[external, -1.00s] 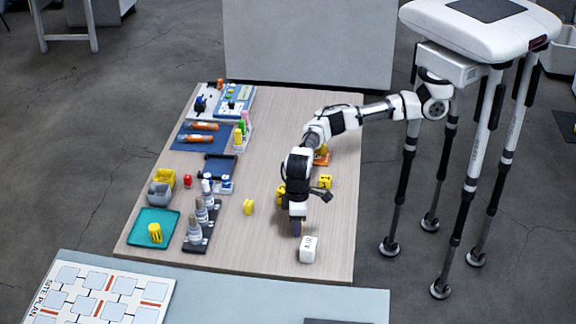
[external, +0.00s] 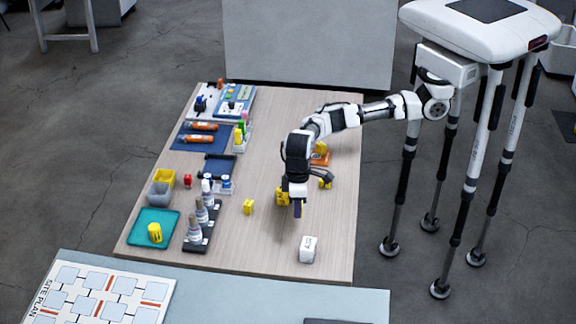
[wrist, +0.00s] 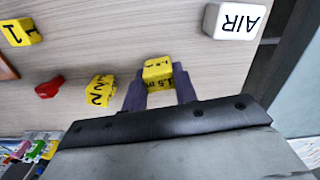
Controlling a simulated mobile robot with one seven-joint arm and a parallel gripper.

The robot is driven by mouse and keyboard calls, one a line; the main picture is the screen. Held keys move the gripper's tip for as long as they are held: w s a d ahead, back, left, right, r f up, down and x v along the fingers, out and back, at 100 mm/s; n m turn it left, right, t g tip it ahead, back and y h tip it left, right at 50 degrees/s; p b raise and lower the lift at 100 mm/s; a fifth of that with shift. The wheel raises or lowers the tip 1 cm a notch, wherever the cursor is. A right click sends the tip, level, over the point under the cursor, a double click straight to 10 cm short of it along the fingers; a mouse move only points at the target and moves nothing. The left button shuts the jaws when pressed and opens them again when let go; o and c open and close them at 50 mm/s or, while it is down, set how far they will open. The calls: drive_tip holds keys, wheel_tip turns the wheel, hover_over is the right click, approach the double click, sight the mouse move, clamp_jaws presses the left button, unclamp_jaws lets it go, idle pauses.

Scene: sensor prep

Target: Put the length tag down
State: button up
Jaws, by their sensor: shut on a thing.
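The length tag is a yellow block (wrist: 158,72) with black print that looks like 1.5. In the wrist view it sits between the two dark fingers of my gripper (wrist: 160,84), which are shut on it. In the external view my gripper (external: 297,207) points down over the right half of the wooden table (external: 225,255). Its height above the table is hard to tell, and the arm partly hides the tag there. Another yellow tag marked 2 (wrist: 92,92) lies to the left in the wrist view, and one marked 1 (wrist: 20,32) lies farther left.
A white AIR block (external: 308,249) stands near the table's front edge; it also shows in the wrist view (wrist: 234,20). A teal tray (external: 172,222) with a yellow piece (external: 155,233) lies at the left. A bottle rack (external: 207,237) stands beside it. Bare wood lies around the AIR block.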

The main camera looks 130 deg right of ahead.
wheel_tip(320, 180, up, 13)
drive_tip(key=p, duration=0.2)
drive_tip(key=n+p, duration=0.6)
drive_tip(key=n, duration=0.2)
hover_over(317, 157)
drive_tip(key=w, duration=0.2)
wheel_tip(317, 157, down, 19)
drive_tip(key=shift+w+r, duration=0.1)
drive_tip(key=shift+f, duration=0.2)
drive_tip(key=o, duration=0.9)
drive_tip(key=shift+o, duration=0.2)
